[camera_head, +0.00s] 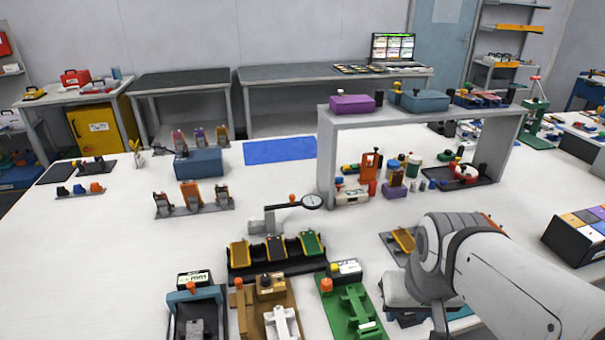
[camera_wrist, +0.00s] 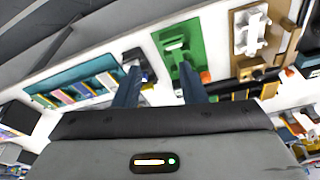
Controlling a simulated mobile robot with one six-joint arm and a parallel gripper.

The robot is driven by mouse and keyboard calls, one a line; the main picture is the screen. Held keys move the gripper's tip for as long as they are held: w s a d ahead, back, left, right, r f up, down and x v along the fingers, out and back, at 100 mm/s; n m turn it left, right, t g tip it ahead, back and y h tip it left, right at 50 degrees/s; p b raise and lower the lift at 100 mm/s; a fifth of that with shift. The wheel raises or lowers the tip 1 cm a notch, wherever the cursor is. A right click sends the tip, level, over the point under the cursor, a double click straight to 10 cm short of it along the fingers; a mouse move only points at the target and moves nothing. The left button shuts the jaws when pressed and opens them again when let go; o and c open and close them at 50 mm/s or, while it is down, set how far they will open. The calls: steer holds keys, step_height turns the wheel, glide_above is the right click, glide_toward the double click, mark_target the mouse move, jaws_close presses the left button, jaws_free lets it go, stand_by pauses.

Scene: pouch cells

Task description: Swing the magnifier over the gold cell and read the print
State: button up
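I cannot tell which is meant by gold. No print is legible. My gripper (camera_wrist: 160,82) is open and empty; the head view hides its fingers.
Green (camera_head: 351,310) and brown (camera_head: 265,310) fixtures stand in front of the rack. A grey shelf (camera_head: 420,110) stands behind at right. A teal tray of coloured cells (camera_wrist: 75,72) shows in the wrist view. White table is clear left of the rack.

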mark_target(291, 199)
steer(key=w+f+n+t+h+b, duration=0.2)
steer(key=w+f+n+h+b, duration=0.2)
steer(key=w+n+b, duration=0.5)
steer(key=w+f+n+t+h+b, duration=0.2)
steer(key=w+f+n+h+b, duration=0.3)
steer(key=w, duration=0.7)
steer(key=w+a+f+n+t+y+b, duration=0.1)
steer(key=w+a+n+t+y+b, duration=0.1)
steer(key=w+a+n, duration=0.4)
steer(key=w+a+f+n+t+y+b, duration=0.1)
steer(key=w+a+n+t+b, duration=0.4)
steer(key=a, duration=0.5)
steer(key=w+a+f+n+t+y+b, duration=0.1)
steer(key=w+a+n+t+y+b, duration=0.2)
steer(key=w+a+n, duration=0.5)
steer(key=shift+w+a+f+n+t+b, duration=0.2)
steer(key=shift+n+t+b, duration=0.4)
steer(key=shift+b, duration=0.4)
steer(key=w, duration=0.4)
steer(key=w+d, duration=0.1)
steer(key=w, duration=0.1)
steer(key=shift+w+r, duration=0.15)
steer(key=shift+w, duration=0.2)
jaws_close()
